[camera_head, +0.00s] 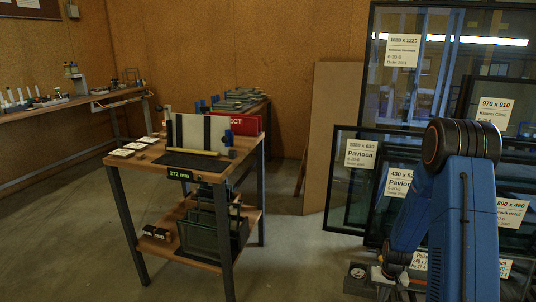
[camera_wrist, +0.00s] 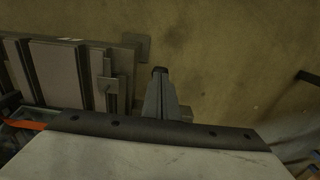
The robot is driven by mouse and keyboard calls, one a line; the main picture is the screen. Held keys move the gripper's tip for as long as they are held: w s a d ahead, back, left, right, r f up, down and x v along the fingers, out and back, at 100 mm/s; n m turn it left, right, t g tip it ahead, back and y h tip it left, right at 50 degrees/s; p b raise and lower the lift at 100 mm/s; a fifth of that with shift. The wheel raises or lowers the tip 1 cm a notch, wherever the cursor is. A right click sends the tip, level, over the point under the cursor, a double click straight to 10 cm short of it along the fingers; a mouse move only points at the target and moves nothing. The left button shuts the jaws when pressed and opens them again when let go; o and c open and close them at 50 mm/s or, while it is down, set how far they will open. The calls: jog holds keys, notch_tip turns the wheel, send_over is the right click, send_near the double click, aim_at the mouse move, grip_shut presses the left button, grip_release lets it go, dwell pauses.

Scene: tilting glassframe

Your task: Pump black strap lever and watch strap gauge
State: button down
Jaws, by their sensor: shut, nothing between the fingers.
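My gripper shows in the wrist view (camera_wrist: 160,72) as a narrow dark pair of fingers pressed together, with nothing between them. In the head view my blue arm reaches down at the right, and its end is low, near the glass frames. An orange strap (camera_wrist: 25,124) shows at the left of the wrist view. I cannot make out the black lever in either view, nor whether my gripper touches anything.
Labelled glass frames (camera_head: 365,180) lean at the right, close behind my arm. A wooden workbench (camera_head: 118,172) with a lower shelf stands left of centre. Another bench (camera_head: 70,104) runs along the left wall. Bare floor (camera_head: 300,255) lies between the workbench and my arm.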

jog(key=shift+f, duration=1.7)
notch_tip(320, 180, up, 10)
jog(key=s+a+r+n+t, duration=0.1)
jog(key=s+a+r, duration=0.2)
jog(key=r, duration=0.5)
jog(key=s+a+r+t, duration=0.1)
jog(key=s+a+r, duration=0.2)
jog(key=r, duration=0.6)
jog(key=s+a+r+n, duration=0.1)
jog(key=s+a+r, duration=0.25)
jog(key=r, duration=0.45)
jog(key=s+a+r+t, duration=0.1)
jog(key=s+a+r, duration=0.1)
jog(key=s, duration=0.5)
jog(key=s+a+r+t, duration=0.1)
jog(key=s+a+r, duration=0.1)
jog(key=s+r, duration=0.3)
jog(key=s+a+r+n, duration=0.1)
jog(key=s+r, duration=0.3)
jog(key=s, duration=0.4)
jog(key=shift+s+a+t, duration=0.35)
jog(key=shift+a+t, duration=0.05)
jog(key=shift+a, duration=0.25)
